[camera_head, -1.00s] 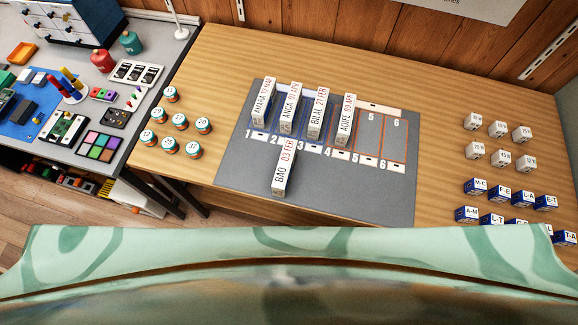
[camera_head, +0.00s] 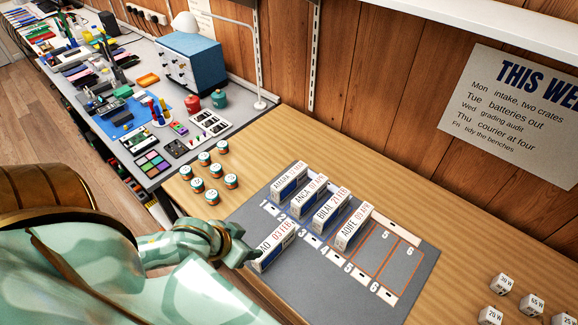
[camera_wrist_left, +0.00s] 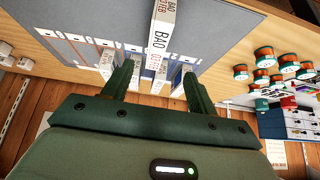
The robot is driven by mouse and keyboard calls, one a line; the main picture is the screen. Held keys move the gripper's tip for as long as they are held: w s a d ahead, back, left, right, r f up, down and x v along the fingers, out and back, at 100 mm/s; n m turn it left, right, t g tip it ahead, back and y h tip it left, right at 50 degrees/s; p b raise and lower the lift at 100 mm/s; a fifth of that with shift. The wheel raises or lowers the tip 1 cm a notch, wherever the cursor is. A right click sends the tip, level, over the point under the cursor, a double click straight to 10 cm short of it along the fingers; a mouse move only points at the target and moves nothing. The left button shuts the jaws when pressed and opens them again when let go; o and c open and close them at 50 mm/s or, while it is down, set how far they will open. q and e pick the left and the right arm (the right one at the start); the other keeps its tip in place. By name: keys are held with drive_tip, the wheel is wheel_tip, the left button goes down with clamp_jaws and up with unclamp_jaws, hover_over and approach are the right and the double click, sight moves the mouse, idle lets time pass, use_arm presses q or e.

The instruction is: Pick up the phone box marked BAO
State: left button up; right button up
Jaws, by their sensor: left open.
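The white-and-blue BAO box (camera_head: 272,250), marked 03 FEB, stands on the grey mat (camera_head: 400,275) in front of the row of other boxes. My left gripper (camera_head: 243,253) is open at the left end of the BAO box and covers the start of its label. In the left wrist view the BAO box (camera_wrist_left: 158,42) appears between the two spread dark green fingers (camera_wrist_left: 160,72). I see a gap on each side of it. My right gripper is not in view.
Boxes AMARA (camera_head: 289,177), ANCA (camera_head: 308,195), BILAL (camera_head: 331,210) and AOIFE (camera_head: 352,229) stand close behind BAO on the mat. Orange-outlined slots to their right are empty. Several small round tins (camera_head: 212,197) are at the left, white cubes (camera_head: 490,315) at lower right.

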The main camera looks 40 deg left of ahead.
sight(266, 244)
use_arm(q)
drive_tip(key=x, duration=0.1)
drive_tip(key=b+x, duration=0.1)
drive_tip(key=x, duration=0.1)
drive_tip(key=shift+s+a+f, duration=0.1)
drive_tip(key=shift+a, duration=0.1)
drive_tip(key=b+x, duration=0.3)
drive_tip(key=x, duration=0.5)
drive_tip(key=shift+d, duration=0.15)
drive_tip(key=b+x, duration=0.1)
drive_tip(key=x, duration=0.1)
drive_tip(key=b+x, duration=0.1)
drive_tip(key=x, duration=0.2)
drive_tip(key=shift+w+d+f, duration=0.1)
drive_tip(key=shift+w+d, duration=0.15)
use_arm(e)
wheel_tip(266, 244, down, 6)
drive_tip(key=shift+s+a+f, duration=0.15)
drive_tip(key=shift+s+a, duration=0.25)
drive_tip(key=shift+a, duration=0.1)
use_arm(q)
drive_tip(key=c, duration=1.2)
drive_tip(key=shift+c, duration=0.2)
